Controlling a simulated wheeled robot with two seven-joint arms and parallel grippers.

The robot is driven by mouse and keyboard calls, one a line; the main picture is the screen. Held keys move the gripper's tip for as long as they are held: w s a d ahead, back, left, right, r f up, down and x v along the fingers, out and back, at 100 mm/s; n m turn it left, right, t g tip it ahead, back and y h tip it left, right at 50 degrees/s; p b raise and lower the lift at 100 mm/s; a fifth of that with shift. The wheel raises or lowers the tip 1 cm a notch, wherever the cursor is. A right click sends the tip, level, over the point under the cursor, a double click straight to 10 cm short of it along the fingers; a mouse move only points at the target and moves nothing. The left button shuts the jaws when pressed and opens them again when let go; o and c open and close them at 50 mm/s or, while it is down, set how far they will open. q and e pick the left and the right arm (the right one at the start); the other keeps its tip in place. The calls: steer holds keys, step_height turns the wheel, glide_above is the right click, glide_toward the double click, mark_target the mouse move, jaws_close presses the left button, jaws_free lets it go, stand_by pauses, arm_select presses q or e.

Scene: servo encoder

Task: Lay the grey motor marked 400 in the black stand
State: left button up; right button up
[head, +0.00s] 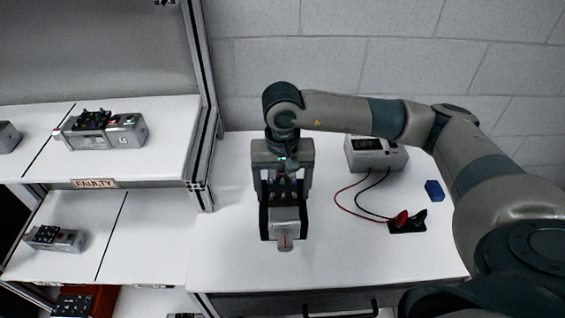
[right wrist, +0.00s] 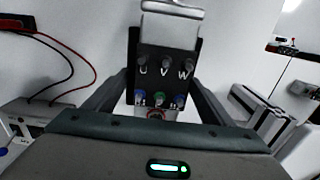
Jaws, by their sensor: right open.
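A grey motor (head: 285,216) with its shaft pointing toward the front edge lies in the black stand (head: 264,222) on the white table. The stand's dark walls rise on both sides of it. The right wrist view shows the motor (right wrist: 168,35) with terminals lettered U, V, W and coloured terminals below them. I cannot read a 400 mark on it. My right gripper (head: 283,190) is directly above the motor's rear part, pointing down, with its fingers apart on either side; in the right wrist view they flank the motor and stand. My left gripper is not in view.
A power supply reading OFF (head: 375,153) stands behind right, its red and black leads running to clips (head: 405,222). A blue block (head: 434,190) lies at the right. Shelves at left hold other motors (head: 122,134) (head: 62,240), with a FAULTY label (head: 94,184). Table left of the stand is clear.

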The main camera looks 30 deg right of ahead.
step_height(320, 180, up, 17)
steer(key=b, duration=0.4)
steer(key=shift+r+b, duration=0.15)
steer(key=shift+b, duration=0.2)
stand_by(0.9)
